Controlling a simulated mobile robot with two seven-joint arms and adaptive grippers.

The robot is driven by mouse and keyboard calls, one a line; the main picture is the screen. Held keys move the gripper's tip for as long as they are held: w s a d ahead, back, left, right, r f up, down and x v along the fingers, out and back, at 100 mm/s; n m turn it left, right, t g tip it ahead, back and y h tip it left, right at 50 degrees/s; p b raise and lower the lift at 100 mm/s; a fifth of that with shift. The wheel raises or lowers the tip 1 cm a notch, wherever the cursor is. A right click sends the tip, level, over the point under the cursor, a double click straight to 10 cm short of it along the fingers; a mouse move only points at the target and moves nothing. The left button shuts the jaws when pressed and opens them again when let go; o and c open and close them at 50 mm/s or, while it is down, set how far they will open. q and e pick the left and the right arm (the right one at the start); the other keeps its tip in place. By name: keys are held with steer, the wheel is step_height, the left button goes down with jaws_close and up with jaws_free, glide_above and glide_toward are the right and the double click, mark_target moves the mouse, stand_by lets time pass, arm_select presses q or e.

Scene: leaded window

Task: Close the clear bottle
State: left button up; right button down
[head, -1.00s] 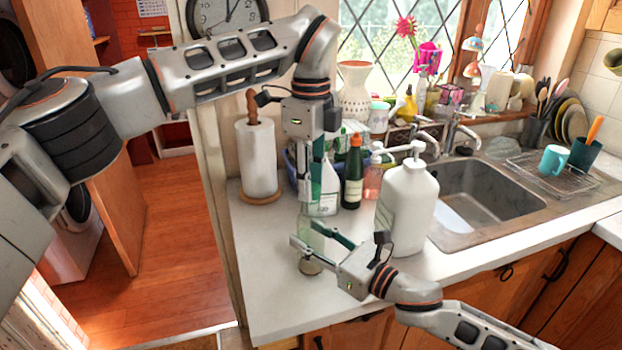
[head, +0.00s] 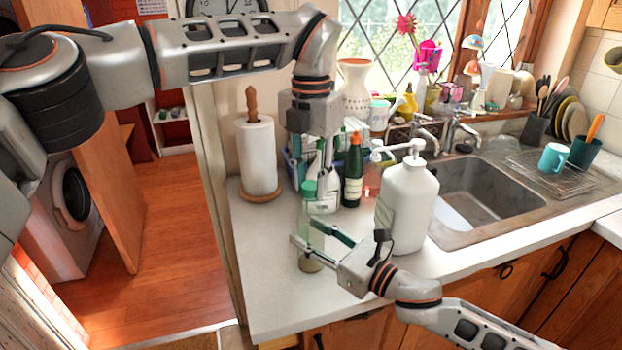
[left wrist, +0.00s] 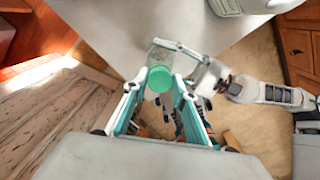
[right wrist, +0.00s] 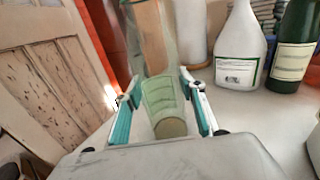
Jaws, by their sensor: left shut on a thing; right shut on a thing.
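The clear bottle (head: 311,240) stands upright near the counter's front left edge, its transparent body hard to outline. My right gripper (head: 318,241) is shut around its body; in the right wrist view the pale green-tinted bottle (right wrist: 165,105) sits between the fingers. My left gripper (head: 315,175) points down above the bottle, shut on a green cap (head: 309,189). In the left wrist view the green cap (left wrist: 160,79) is between the fingertips, in line with the bottle. I cannot tell whether the cap touches the bottle's mouth.
A white pump bottle (head: 406,210) stands close to the right of my right gripper. Behind are a dark green bottle (head: 353,172), a white spray bottle (head: 325,198) and a paper towel roll (head: 257,158). The sink (head: 485,190) is at right. The front left counter (head: 265,285) is clear.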

arm_select(q)
steer(key=m, duration=2.4)
steer(key=shift+m, duration=0.4)
steer(key=m, duration=0.4)
steer(key=shift+m, duration=0.4)
steer(key=o, duration=0.7)
steer(key=shift+c, duration=0.2)
steer(key=shift+f, duration=0.1)
